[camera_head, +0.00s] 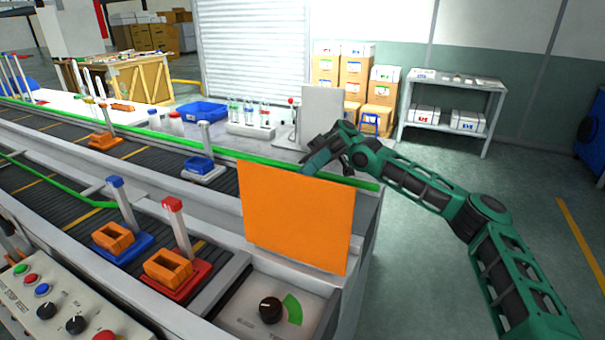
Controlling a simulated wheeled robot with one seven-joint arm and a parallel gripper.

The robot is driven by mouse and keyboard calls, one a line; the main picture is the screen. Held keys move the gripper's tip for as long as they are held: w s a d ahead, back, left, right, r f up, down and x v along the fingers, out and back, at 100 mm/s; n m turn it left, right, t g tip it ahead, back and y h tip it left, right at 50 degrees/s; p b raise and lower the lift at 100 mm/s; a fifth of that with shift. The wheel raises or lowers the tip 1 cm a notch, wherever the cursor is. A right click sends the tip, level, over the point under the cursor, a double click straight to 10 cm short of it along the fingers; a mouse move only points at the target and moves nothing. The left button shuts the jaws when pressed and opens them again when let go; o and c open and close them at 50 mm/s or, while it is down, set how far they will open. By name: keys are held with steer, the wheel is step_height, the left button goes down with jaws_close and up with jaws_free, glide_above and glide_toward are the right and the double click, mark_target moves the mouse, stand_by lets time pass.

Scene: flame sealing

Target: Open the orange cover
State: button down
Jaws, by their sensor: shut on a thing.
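The orange cover (297,220) is a flat panel standing nearly upright near the right end of the conveyor bench. My gripper (310,168) is at the cover's upper edge, right of its middle, with my green arm reaching in from the right. The gripper is shut on the cover's edge. The fingertips are small here and partly hidden behind the panel's top, so the exact grip is hard to see.
A black dial (270,309) with a green sector sits on the panel in front of the cover. Red (176,280) and blue (122,247) bases with orange blocks stand left of it. A test-tube rack (249,122) stands behind. The floor at right is open.

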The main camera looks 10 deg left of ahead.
steer(key=shift+w+f, duration=0.1)
steer(key=shift+f, duration=0.05)
stand_by(0.3)
steer(key=c, duration=1.5)
jaws_free()
steer(key=shift+a, duration=0.1)
steer(key=shift+o, duration=0.2)
steer(key=s+a+r, duration=0.6)
steer(key=s+r, duration=0.3)
steer(key=r, duration=0.2)
steer(key=shift+s+a, duration=0.15)
steer(key=shift+a, duration=0.25)
